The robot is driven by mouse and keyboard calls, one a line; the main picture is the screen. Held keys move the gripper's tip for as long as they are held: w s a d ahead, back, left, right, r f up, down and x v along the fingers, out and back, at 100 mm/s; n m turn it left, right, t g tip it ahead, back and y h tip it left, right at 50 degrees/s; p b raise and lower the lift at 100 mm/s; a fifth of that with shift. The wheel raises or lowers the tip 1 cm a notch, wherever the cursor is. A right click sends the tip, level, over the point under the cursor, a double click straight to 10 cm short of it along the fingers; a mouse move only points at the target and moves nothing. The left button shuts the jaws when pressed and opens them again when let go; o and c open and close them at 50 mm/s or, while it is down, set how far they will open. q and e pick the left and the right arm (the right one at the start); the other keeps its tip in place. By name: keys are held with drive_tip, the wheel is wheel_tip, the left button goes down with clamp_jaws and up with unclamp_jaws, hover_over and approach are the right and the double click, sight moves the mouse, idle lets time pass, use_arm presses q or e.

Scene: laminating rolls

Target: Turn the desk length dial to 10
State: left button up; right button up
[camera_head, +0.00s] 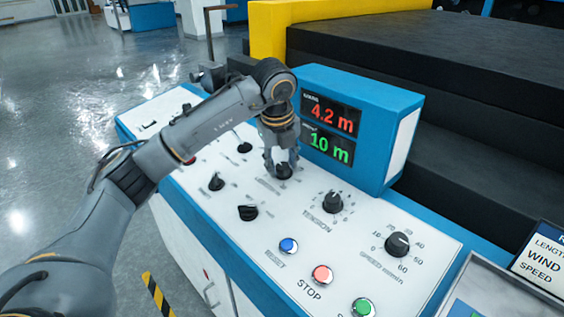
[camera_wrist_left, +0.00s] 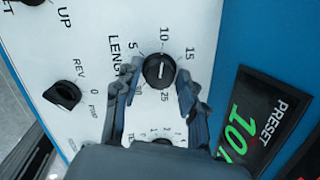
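The length dial (camera_wrist_left: 159,70) is a round black knob with a white line, ringed by numbers including 5, 10, 15 and 25. In the left wrist view its line lies roughly along the direction of the 10. In the head view the dial (camera_head: 284,172) is partly hidden by my left gripper (camera_head: 283,165). The gripper's fingers stand on either side of the knob, with small gaps showing in the wrist view, so it looks open around it. The green preset display (camera_head: 328,145) reads 10 m. My right gripper is not in view.
A red display (camera_head: 331,113) above the preset reads 4.2 m. The tension knob (camera_head: 333,201), speed knob (camera_head: 397,244) and a black selector (camera_head: 248,212) stand near the dial. Blue (camera_head: 289,245), red (camera_head: 322,274) and green (camera_head: 363,307) buttons line the panel's front. The blue display housing (camera_head: 400,110) rises close behind.

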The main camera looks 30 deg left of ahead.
use_arm(q)
drive_tip(key=shift+o, duration=0.3)
drive_tip(key=v, duration=1.2)
drive_tip(key=shift+w, duration=0.1)
